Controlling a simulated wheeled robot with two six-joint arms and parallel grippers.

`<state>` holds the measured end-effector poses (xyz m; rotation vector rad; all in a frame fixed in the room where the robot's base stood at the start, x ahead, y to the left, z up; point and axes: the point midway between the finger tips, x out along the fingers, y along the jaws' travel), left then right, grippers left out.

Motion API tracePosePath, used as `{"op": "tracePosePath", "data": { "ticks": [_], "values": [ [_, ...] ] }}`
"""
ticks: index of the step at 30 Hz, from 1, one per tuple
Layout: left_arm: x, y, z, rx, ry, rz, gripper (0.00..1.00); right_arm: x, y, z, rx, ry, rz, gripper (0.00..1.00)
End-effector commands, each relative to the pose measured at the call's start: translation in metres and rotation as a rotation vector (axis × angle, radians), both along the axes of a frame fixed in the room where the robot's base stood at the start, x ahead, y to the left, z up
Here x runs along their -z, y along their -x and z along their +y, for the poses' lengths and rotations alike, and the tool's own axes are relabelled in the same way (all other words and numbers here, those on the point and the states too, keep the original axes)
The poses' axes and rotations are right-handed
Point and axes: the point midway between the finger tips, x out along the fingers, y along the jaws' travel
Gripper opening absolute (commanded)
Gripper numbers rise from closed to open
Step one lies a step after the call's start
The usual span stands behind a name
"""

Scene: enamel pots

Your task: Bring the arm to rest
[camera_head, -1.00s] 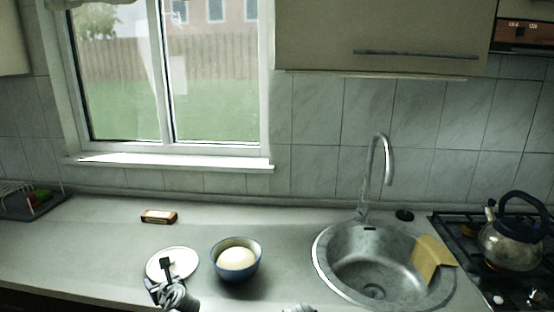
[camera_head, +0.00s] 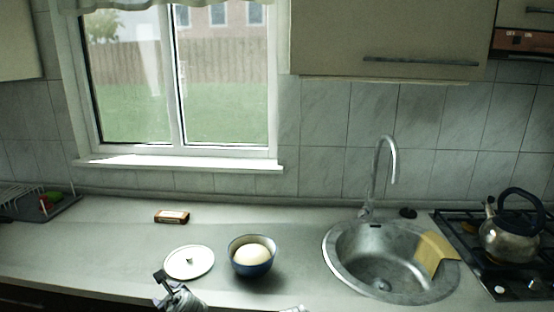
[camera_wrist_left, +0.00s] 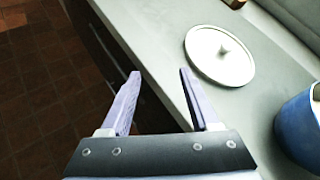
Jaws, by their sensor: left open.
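My left gripper (camera_head: 160,277) is at the front edge of the counter, just in front of a white lid. In the left wrist view its two fingers (camera_wrist_left: 158,85) are apart with nothing between them. The white lid (camera_head: 202,262) with a small knob lies flat on the counter; it also shows in the left wrist view (camera_wrist_left: 210,60), beyond the fingers. A blue pot (camera_head: 252,266) stands right of the lid with a pale round thing (camera_head: 254,253) inside. A small pale part at the bottom edge may be my right arm; its gripper cannot be made out.
The counter (camera_head: 110,245) is clear at left. A small brown box (camera_head: 172,217) lies behind the lid. A dish rack (camera_head: 40,203) is at far left.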

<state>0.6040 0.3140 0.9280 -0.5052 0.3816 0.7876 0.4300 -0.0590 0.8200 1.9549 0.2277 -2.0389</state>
Motion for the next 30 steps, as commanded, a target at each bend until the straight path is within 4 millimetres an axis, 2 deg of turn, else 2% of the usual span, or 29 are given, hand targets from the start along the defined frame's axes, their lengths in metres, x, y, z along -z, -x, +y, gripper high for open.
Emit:
{"op": "tracePosePath", "data": {
  "ticks": [8,14,18,24,30],
  "values": [
    [0.017,0.019,-0.046,-0.232,0.356,-0.077,0.62,-0.015,0.0,0.0,0.0,0.0,0.0,0.73],
    [0.036,0.055,-0.113,-0.591,0.737,-0.116,0.62,-0.033,0.0,0.0,0.0,0.0,0.0,0.73],
    [0.046,0.092,-0.166,-0.916,0.949,-0.115,0.62,-0.045,0.0,0.0,0.0,0.0,0.0,0.73],
    [0.048,0.143,-0.224,-1.322,1.07,-0.098,0.62,-0.057,0.0,0.0,0.0,0.0,0.0,0.73],
    [0.047,0.171,-0.25,-1.53,1.076,-0.096,0.62,-0.061,0.0,0.0,0.0,0.0,0.0,0.73]
  ]
}}
